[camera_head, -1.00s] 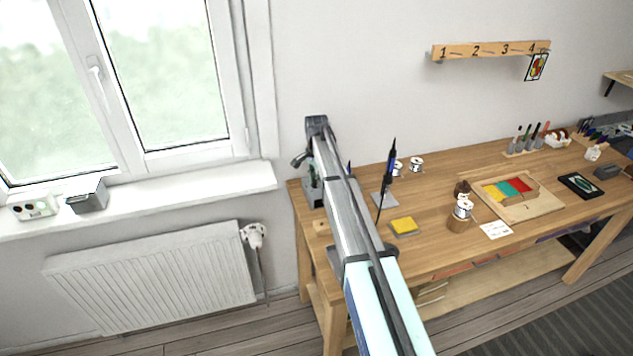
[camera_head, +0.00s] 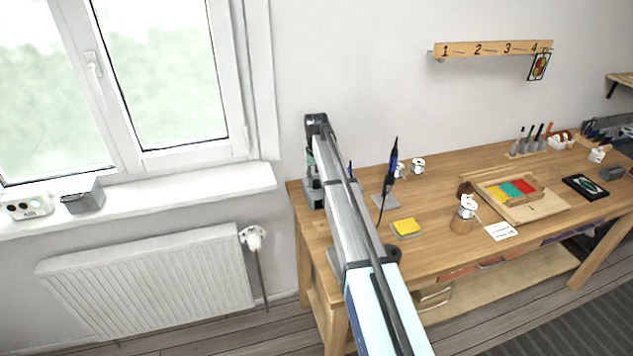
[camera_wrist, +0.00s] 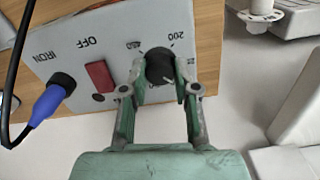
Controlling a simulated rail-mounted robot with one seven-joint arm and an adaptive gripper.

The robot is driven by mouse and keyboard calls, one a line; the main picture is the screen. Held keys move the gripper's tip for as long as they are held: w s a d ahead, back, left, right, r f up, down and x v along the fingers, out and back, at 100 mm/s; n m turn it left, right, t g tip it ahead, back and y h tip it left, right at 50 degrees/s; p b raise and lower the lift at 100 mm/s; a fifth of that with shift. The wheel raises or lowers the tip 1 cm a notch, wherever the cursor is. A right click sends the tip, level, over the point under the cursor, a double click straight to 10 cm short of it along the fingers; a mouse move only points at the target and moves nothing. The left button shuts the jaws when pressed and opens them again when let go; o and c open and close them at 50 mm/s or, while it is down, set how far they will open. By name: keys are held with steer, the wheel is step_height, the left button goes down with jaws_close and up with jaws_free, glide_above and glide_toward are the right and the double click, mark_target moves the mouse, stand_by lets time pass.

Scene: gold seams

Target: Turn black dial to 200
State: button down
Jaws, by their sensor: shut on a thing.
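The black dial (camera_wrist: 159,65) is on a light grey panel (camera_wrist: 121,35) in the wrist view. "200" is printed at its upper right and "450" at its upper left; another marking at its right is partly covered by a finger. A white mark on the dial's face points toward the lower right, away from "200". My gripper (camera_wrist: 162,82) is shut on the dial, one green finger on each side. In the head view my arm hides the dial.
A red switch (camera_wrist: 99,76) beside "OFF" and a blue plug (camera_wrist: 50,100) with a black cable, by "IRON", are left of the dial. A blue soldering iron (camera_head: 393,160) stands on the workbench (camera_head: 440,245), near a yellow sponge (camera_head: 406,226).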

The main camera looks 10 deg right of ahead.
steer(key=n+b, duration=0.1)
steer(key=n, duration=0.3)
steer(key=shift+s+f+n, duration=0.1)
steer(key=shift+n, duration=0.2)
steer(key=n, duration=0.4)
steer(key=shift+a+n, duration=0.1)
steer(key=shift+n, duration=0.2)
steer(key=n+b, duration=0.1)
steer(key=n, duration=0.3)
steer(key=shift+n, duration=0.3)
steer(key=shift+s+n, duration=0.1)
steer(key=shift+n, duration=2.1)
steer(key=c, duration=0.9)
jaws_free()
steer(key=shift+o, duration=0.2)
